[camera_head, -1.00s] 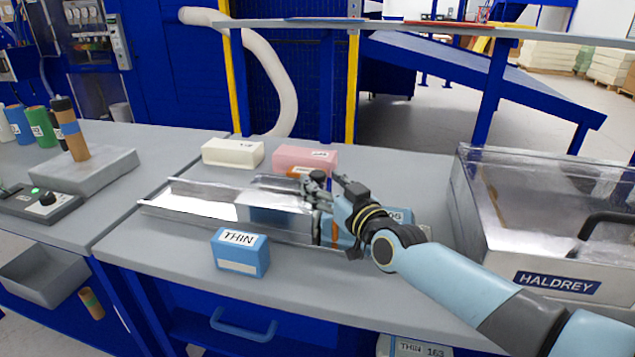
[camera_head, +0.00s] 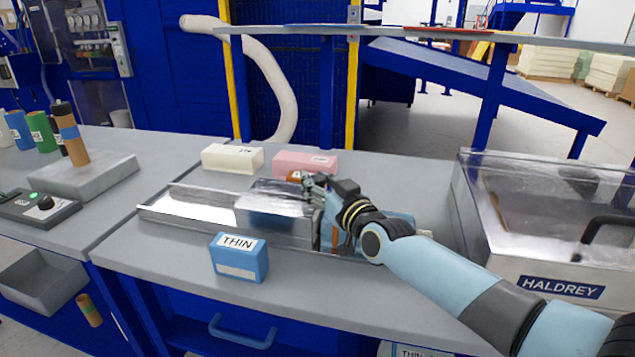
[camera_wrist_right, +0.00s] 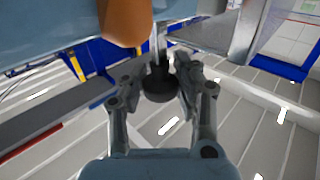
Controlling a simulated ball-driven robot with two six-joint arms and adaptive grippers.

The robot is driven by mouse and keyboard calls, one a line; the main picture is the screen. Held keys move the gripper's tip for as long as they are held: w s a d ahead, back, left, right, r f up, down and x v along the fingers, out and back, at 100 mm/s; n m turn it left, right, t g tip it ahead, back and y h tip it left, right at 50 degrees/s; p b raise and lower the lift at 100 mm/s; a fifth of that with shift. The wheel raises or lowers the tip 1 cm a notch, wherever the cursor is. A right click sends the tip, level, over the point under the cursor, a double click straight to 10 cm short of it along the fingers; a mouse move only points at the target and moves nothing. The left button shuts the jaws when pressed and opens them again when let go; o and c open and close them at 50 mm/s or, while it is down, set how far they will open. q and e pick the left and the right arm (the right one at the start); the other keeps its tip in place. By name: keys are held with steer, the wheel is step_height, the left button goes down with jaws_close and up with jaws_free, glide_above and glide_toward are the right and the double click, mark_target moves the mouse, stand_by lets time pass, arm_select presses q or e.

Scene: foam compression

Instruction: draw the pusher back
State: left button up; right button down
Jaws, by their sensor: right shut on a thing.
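My right gripper (camera_head: 318,190) is at the right part of a metal channel (camera_head: 190,209) on the bench. In the right wrist view, its fingers (camera_wrist_right: 158,88) are shut around a dark round knob (camera_wrist_right: 160,90) on a short metal stem (camera_wrist_right: 162,45), which I take as the pusher's handle. The pusher's body is mostly hidden in the head view by the gripper and the channel's clear cover (camera_head: 280,198). A bluish block (camera_head: 270,218) shows under that cover. My left gripper is not in view.
A blue box marked THIN (camera_head: 239,258) stands in front of the channel. A white block (camera_head: 232,158) and a pink block (camera_head: 304,163) lie behind it. A clear-lidded HALDREY machine (camera_head: 545,240) stands at the right. The front right of the bench is clear.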

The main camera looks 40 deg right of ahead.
steer(key=shift+f, duration=0.1)
steer(key=w+a, duration=0.3)
steer(key=shift+w+f, duration=0.15)
steer(key=shift+w, duration=0.15)
steer(key=c, duration=1.4)
jaws_free()
steer(key=o, duration=0.5)
steer(key=shift+a+r, duration=0.2)
steer(key=shift+a, duration=0.05)
steer(key=shift+d, duration=0.15)
steer(key=s, duration=1.2)
steer(key=shift+a, duration=0.45)
